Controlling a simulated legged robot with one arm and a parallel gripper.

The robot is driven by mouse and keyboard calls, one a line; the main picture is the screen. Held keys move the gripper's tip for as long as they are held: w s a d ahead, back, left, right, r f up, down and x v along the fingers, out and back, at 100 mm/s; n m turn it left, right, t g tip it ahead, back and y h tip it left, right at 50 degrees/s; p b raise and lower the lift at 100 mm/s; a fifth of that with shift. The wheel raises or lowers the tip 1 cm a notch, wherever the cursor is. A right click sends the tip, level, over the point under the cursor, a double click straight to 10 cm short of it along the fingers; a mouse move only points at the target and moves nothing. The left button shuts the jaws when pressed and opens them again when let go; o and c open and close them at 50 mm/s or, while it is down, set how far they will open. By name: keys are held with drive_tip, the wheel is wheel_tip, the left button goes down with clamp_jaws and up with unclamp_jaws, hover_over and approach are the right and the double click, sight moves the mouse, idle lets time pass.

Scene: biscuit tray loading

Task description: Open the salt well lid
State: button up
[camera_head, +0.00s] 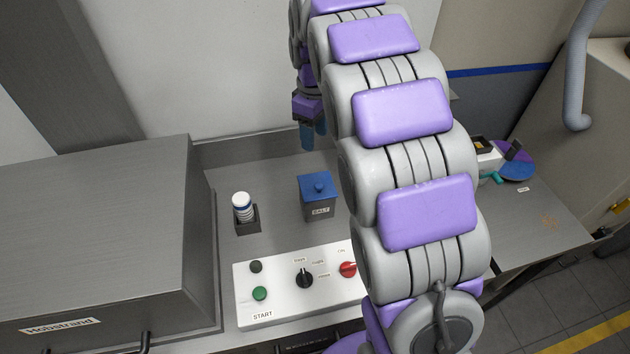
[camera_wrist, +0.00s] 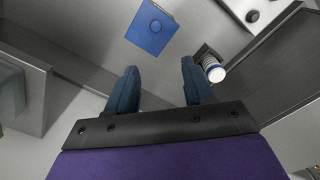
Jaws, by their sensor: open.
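The salt well is a grey box labelled SALT (camera_head: 320,211) on the metal counter, with its blue lid (camera_head: 318,186) lying closed on top and a round blue knob in the lid's middle. My gripper (camera_head: 307,142) hangs behind and above the salt well in the head view, partly hidden by my arm. In the wrist view my gripper (camera_wrist: 158,75) has its two blue fingers spread apart, with nothing between them. The lid lies beyond the fingertips, not touching them.
A white-and-blue striped cylinder (camera_head: 242,207) stands in a dark holder left of the salt well. A white control panel (camera_head: 300,285) with buttons and a knob is in front. A large grey metal housing (camera_head: 100,220) fills the left.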

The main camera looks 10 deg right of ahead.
drive_tip(key=b, duration=0.1)
approach(319, 185)
drive_tip(key=f, duration=0.2)
drive_tip(key=f+b, duration=0.1)
drive_tip(key=f, duration=0.4)
drive_tip(key=shift+a+f+b, duration=0.1)
drive_tip(key=shift+a+b, duration=0.15)
drive_tip(key=shift+b, duration=0.1)
drive_tip(key=shift+d+f, duration=0.5)
drive_tip(key=shift+f, duration=0.1)
drive_tip(key=shift+a, duration=0.1)
drive_tip(key=shift+a, duration=0.15)
drive_tip(key=shift+c, duration=0.3)
drive_tip(key=shift+a, duration=0.2)
drive_tip(key=c, duration=0.3)
drive_tip(key=shift+d, duration=0.15)
clamp_jaws()
